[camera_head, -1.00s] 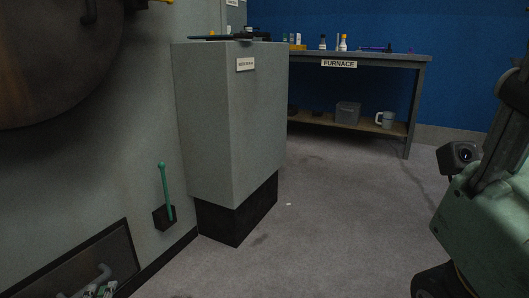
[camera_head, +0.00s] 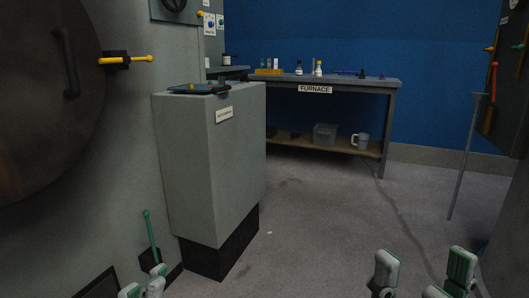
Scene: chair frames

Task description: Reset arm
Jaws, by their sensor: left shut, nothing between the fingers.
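My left gripper (camera_head: 144,288) shows at the bottom left edge, with its grey and green fingers close together and nothing held between them. It appears in front of the foot of the green lever (camera_head: 150,232) on the machine wall; I cannot tell whether they touch. My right gripper (camera_head: 423,270) shows at the bottom right. Its fingertips are spread apart with bare floor between them, and it is empty. Both grippers are cut off by the lower picture edge, so the arms behind them are hidden.
A grey cabinet (camera_head: 205,165) on a black base stands left of centre. A large round door (camera_head: 45,110) with a yellow-handled latch (camera_head: 125,60) is at left. The FURNACE bench (camera_head: 345,82) stands at the back. A rod (camera_head: 463,160) stands at right. The middle floor is clear.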

